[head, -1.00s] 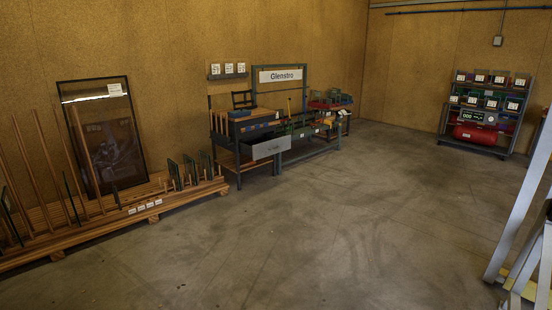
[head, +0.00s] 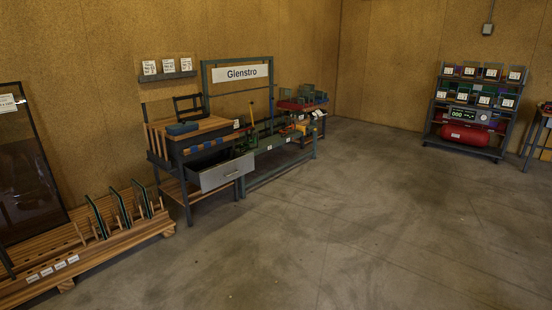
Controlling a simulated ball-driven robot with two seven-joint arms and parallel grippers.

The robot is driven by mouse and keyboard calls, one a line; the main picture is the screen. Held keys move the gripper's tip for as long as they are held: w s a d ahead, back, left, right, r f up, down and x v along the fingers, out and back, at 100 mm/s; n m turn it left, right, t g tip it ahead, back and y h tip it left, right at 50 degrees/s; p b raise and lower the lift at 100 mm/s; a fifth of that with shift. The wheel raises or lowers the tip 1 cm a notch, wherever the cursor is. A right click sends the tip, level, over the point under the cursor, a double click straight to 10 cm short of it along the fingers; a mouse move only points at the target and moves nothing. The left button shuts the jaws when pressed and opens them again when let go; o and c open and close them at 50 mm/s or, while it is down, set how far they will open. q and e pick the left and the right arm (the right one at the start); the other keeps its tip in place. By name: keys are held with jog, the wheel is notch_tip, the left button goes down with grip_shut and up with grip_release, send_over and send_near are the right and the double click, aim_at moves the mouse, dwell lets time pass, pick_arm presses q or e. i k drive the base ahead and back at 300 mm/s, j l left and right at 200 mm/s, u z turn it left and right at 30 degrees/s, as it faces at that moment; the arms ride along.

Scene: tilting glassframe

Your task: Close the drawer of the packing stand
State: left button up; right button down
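The packing stand (head: 166,164) is a dark-framed bench with a wooden top, against the left wall in the head view. Its grey-fronted drawer (head: 222,173) is pulled out toward the open floor, and its dark inside shows from above. A small handle (head: 232,173) is on the drawer front. A blue object and a dark frame rest on the stand's top. Neither of my grippers shows in the head view.
A green bench (head: 262,150) under the "Glenstro" sign (head: 241,73) adjoins the stand. A shelf (head: 468,135) with a red tank is at the far right. The concrete floor (head: 330,220) between is clear.

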aim_at(236, 164)
jog(key=i, duration=1.9)
jog(key=i+u, duration=0.25)
jog(key=i, duration=0.15)
jog(key=i+l+u, duration=0.25)
jog(key=i, duration=0.15)
jog(key=i+l+u, duration=0.25)
jog(key=i, duration=0.15)
jog(key=i+j, duration=0.05)
jog(key=j, duration=0.05)
